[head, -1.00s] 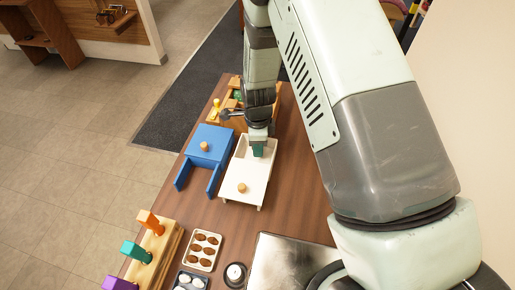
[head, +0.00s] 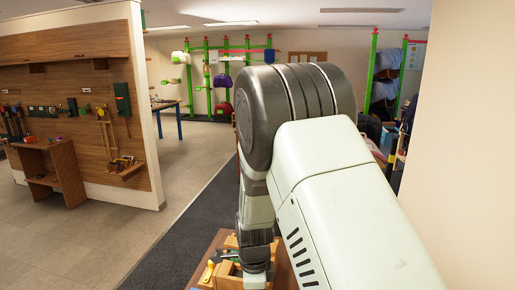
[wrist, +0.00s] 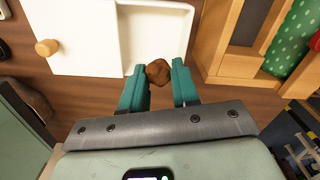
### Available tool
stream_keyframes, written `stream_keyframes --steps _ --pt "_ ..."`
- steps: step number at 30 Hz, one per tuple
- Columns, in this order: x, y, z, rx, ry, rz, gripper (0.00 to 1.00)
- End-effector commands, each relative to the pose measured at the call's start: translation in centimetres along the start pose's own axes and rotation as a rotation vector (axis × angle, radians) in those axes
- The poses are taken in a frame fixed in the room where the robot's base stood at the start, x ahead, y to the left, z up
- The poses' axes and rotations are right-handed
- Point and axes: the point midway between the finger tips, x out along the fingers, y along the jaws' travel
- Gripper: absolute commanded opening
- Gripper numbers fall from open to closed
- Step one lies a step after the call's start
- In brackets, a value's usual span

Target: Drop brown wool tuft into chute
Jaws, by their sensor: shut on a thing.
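In the wrist view my gripper (wrist: 160,86) has two teal fingers shut on the brown wool tuft (wrist: 159,71), a small rough lump at the fingertips. The height of the tuft above the table is hard to tell. In the head view only my arm and wrist show, with the fingers out of sight below the lower edge. I cannot make out a chute for certain in either view.
A wooden box (wrist: 208,58) with green dotted cloth (wrist: 292,38) stands right of the fingers. The white lid (wrist: 85,35) has a wooden knob (wrist: 47,47). Bare brown table (wrist: 225,94) shows between. In the head view, a wall panel with tools (head: 90,100) stands left.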

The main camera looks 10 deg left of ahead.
Motion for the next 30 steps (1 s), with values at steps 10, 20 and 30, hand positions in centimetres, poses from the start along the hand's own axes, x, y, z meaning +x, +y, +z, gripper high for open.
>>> stream_keyframes --steps 10,20,30 --pt "-0.8 -2.1 0.2 0.001 -0.002 -0.004 0.01" --pt "-5.5 -9.8 0.8 0.001 -0.002 -0.004 0.01" --pt "-4.8 -11.1 0.8 0.001 0.001 0.003 0.01"
